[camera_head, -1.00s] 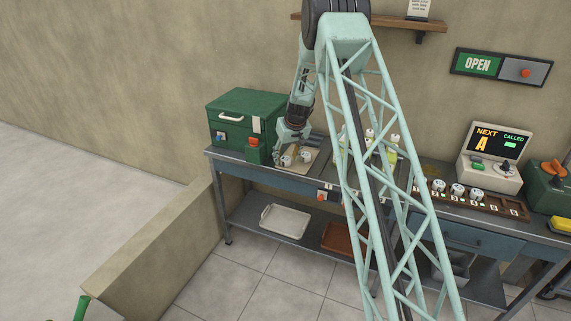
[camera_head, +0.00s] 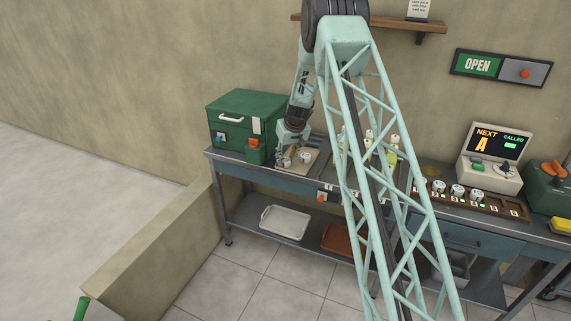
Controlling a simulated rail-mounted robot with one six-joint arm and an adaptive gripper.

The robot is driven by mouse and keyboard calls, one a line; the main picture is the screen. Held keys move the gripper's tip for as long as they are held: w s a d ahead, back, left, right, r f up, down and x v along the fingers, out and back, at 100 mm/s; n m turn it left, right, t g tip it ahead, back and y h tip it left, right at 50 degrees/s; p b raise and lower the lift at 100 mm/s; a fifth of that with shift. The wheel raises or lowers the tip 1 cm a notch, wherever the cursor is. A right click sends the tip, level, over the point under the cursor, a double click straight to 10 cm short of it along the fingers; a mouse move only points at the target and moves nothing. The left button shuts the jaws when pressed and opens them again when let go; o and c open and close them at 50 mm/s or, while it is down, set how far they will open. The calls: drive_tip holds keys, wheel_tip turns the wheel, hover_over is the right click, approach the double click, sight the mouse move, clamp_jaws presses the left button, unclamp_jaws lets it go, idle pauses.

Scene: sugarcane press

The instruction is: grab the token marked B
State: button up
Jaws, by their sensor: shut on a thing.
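My gripper (camera_head: 283,155) is at the left end of the counter, low over a light tray (camera_head: 311,149). It is shut on a small white token (camera_head: 286,161), partly hidden by the fingers. A second small pale token (camera_head: 304,157) is on the tray just to the right, apart from the fingers. The letters on both are too small to read, so I cannot tell which is B. More white round tokens (camera_head: 457,190) stand in a brown rack (camera_head: 513,209) at the right, with labels I cannot read.
A green box (camera_head: 232,125) stands behind and left of my gripper, with a small green unit with a red top (camera_head: 254,149) close beside it. Bottles (camera_head: 392,150) stand right of the tray, partly behind my arm. A display (camera_head: 488,143) reads NEXT A.

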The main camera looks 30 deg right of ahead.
sight(284, 158)
drive_tip(key=shift+r, duration=0.15)
drive_tip(key=shift+r+p, duration=0.4)
drive_tip(key=shift+r, duration=1.3)
drive_tip(key=s+r+b, duration=0.1)
drive_tip(key=s, duration=1.5)
drive_tip(key=shift+r+b, duration=0.15)
drive_tip(key=shift+b, duration=0.2)
drive_tip(key=shift+a, duration=0.15)
